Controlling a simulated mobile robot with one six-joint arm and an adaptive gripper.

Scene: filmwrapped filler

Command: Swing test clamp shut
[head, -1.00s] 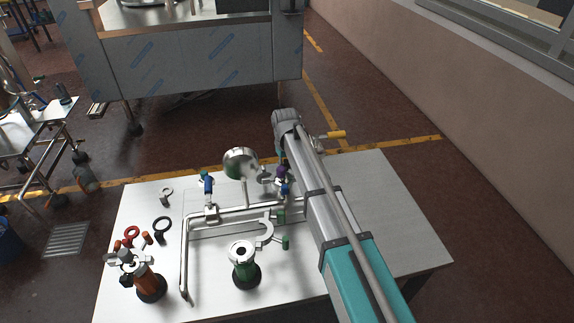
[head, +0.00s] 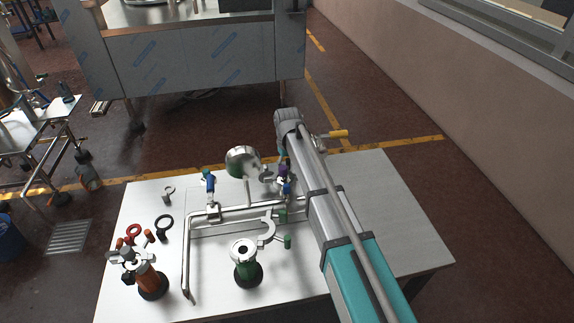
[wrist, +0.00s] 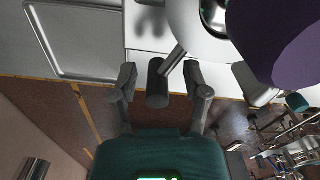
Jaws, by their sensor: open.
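In the wrist view my gripper (wrist: 160,76) is open, with a dark cylindrical knob (wrist: 157,88) on a short metal rod between its two fingers. In the head view my arm hides the gripper. An open C-shaped clamp (head: 268,226) with a green-ended handle (head: 287,242) is at the pipe rig, left of my arm. A purple part (head: 282,170) shows behind it. I cannot tell for certain which clamp is the test clamp.
The white table (head: 390,220) is bare right of my arm. Loose rings lie at left. A yellow-ended lever (head: 338,133) projects beyond my arm.

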